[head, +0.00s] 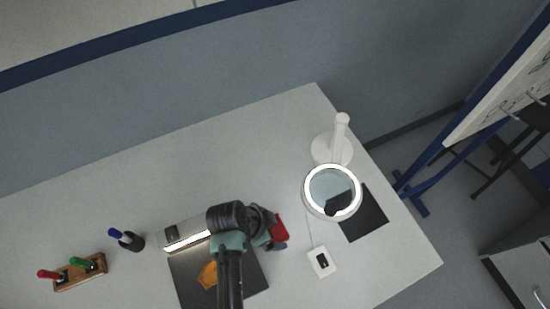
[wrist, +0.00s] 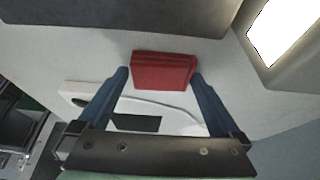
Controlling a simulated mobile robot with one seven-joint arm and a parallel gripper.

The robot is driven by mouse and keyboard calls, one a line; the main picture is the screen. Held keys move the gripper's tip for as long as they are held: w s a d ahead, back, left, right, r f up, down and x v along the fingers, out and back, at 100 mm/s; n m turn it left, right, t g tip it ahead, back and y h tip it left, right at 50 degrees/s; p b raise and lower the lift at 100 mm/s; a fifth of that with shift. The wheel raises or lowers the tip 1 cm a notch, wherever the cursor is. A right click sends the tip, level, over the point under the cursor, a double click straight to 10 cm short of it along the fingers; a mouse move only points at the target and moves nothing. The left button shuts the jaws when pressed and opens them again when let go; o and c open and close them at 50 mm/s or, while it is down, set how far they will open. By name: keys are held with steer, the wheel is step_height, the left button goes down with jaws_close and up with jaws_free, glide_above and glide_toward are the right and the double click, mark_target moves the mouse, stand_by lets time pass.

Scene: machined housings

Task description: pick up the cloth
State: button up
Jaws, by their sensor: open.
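The cloth (head: 281,229) looks like a red, folded, block-like bundle on the pale table, just right of the dark mat. In the wrist view the red cloth (wrist: 162,70) lies between the tips of my gripper (wrist: 160,75), with layered edges showing. My gripper is open, one blue finger at each side of the cloth; I cannot tell whether either touches it. In the head view my gripper (head: 274,241) is at the cloth, and my arm hides part of both it and the mat.
A white box with a dark window (head: 321,262) is right of the cloth. A ring magnifier lamp (head: 307,203) stands farther right. A marker holder (head: 80,275) is at left. The table's back is clear.

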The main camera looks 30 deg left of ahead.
mark_target(273, 231)
steer(key=shift+c, duration=0.2)
steer(key=c, duration=1)
step_height(273, 231, up, 10)
steer(key=shift+r+b, duration=0.1)
steer(key=shift+b, duration=0.2)
steer(key=shift+c, duration=0.2)
steer(key=o, duration=0.6)
steer(key=c, duration=0.4)
steer(key=shift+c, duration=0.2)
